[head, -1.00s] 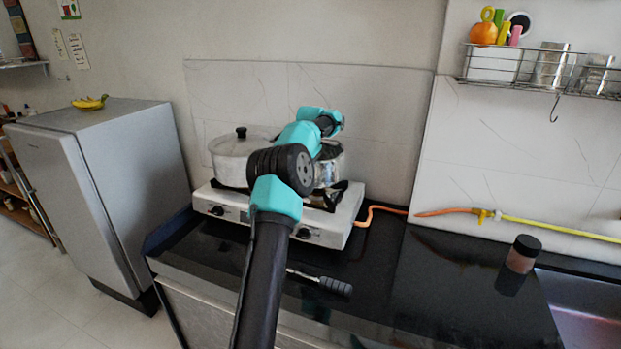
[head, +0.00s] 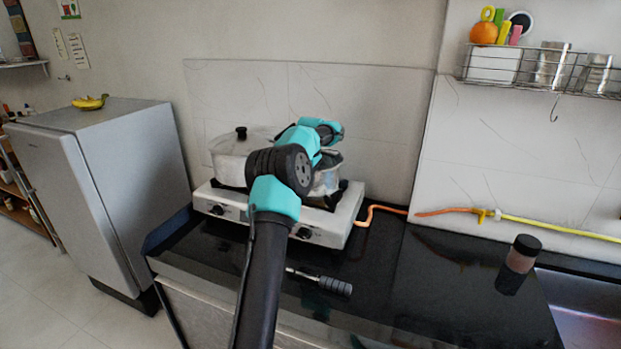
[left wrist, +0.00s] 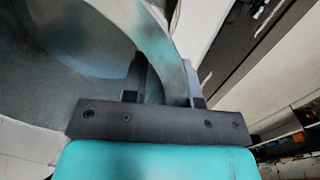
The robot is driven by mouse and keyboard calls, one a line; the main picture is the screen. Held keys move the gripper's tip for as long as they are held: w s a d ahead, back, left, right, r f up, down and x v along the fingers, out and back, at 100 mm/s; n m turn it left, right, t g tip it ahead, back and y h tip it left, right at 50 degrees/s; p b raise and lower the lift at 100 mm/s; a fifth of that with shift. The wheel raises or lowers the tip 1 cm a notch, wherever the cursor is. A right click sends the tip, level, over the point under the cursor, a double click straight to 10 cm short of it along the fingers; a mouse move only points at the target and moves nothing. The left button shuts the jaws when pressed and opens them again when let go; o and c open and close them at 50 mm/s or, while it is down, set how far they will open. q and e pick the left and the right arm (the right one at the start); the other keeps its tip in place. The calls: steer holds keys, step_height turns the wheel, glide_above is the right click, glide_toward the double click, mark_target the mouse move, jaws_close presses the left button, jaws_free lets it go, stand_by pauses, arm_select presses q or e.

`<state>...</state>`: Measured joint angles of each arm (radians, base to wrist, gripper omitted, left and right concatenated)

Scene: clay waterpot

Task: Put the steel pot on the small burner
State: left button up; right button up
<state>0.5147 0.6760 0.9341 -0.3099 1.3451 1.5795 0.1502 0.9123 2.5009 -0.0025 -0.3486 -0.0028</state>
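The steel pot (head: 327,181) is at the right side of the white stove (head: 322,233), over the right burner (head: 345,190). My left arm covers much of it, and I cannot tell if its base touches the burner. My left gripper is hidden behind its own arm in the head view. In the left wrist view, my left gripper (left wrist: 165,85) has a finger on either side of the wall of the steel pot (left wrist: 180,45) and is shut on it. My right gripper is not in view.
A large lidded pot (head: 228,163) stands on the stove's left side, close to my arm. An orange hose (head: 385,209) leaves the stove to the right. A dark-handled utensil (head: 325,283) and a dark-capped jar (head: 520,255) are on the black counter (head: 420,290).

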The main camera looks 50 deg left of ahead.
arm_select(q)
steer(key=shift+r, duration=0.15)
step_height(320, 180, up, 12)
stand_by(0.8)
steer(key=shift+o, duration=0.3)
steer(key=shift+s, duration=0.1)
stand_by(1.2)
